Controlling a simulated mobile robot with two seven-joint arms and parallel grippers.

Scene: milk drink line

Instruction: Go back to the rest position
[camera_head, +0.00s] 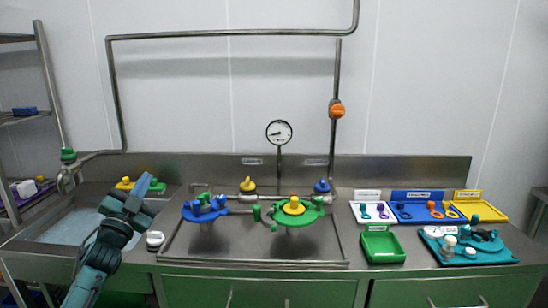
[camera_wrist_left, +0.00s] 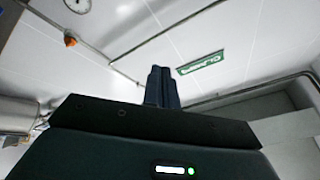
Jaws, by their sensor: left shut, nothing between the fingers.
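My left gripper (camera_head: 144,184) is raised in front of the sink at the left of the head view, pointing up, its blue fingers together and empty. In the left wrist view its two dark fingers (camera_wrist_left: 162,88) stand side by side, touching, against the wall and ceiling. It appears clear of the counter items. My right gripper is not in either view.
The sink (camera_head: 60,225) is behind my left arm. A white round object (camera_head: 155,239) lies right of it. The counter holds a blue valve part (camera_head: 205,208), a green one (camera_head: 296,212), a green tray (camera_head: 383,246), a teal tray (camera_head: 470,257) and shallow coloured trays (camera_head: 424,222).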

